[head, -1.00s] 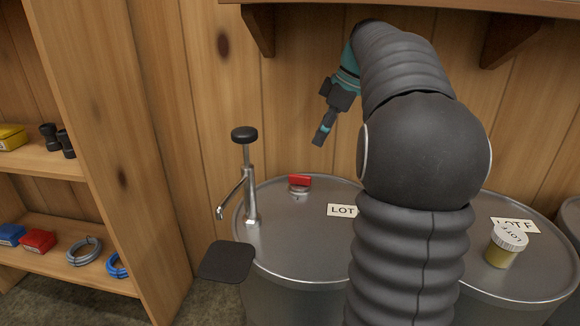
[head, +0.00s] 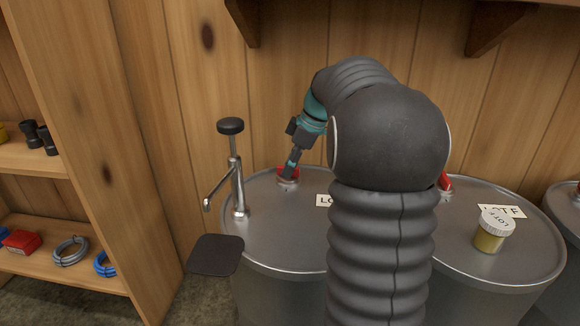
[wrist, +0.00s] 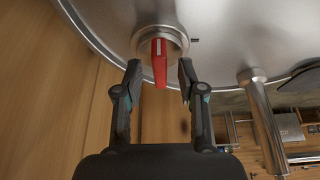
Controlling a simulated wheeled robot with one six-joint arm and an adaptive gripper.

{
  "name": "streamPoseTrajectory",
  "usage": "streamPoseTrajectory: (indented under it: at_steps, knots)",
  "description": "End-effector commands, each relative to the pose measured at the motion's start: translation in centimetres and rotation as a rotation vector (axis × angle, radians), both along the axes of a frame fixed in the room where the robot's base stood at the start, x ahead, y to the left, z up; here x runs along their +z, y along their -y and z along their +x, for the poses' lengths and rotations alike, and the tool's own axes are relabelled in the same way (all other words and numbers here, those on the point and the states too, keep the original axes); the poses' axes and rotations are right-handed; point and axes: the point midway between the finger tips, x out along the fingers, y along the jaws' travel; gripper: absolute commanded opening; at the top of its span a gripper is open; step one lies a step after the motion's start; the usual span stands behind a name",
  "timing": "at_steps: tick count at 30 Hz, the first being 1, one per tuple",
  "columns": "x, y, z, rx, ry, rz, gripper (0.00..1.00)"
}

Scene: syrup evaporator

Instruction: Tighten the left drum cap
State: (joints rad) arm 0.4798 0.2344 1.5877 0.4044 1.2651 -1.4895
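The left drum (head: 278,238) has a metal lid with a red cap (head: 289,172) near its back edge. In the wrist view the red cap (wrist: 160,62) is a narrow bar handle over a round metal collar (wrist: 176,40). My gripper (head: 289,176) is down at the cap in the head view and partly covers it. In the wrist view my gripper (wrist: 160,76) is open, with one finger on each side of the red bar and visible gaps between. The fingertips are near the collar's edge; I cannot tell whether they touch it.
A pump with a black knob (head: 230,126) stands on the left drum, left of the cap. A right drum (head: 470,270) carries a labelled jar (head: 490,232) and a red handle (head: 445,181). Wooden shelves (head: 60,265) stand at left.

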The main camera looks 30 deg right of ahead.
Motion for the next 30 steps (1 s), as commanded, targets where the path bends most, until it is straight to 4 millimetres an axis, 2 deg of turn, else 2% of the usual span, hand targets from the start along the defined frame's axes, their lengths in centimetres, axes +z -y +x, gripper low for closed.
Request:
streamPoseTrajectory:
  at_steps: [11, 16, 30]
  knots:
    - [-0.53, -0.17, 0.15, 0.000, 0.001, -0.001, 0.40]
    - [-0.51, -0.17, 0.15, 0.000, 0.001, -0.001, 0.00]
    - [-0.58, -0.20, 0.11, -0.055, 0.002, 0.000, 0.00]
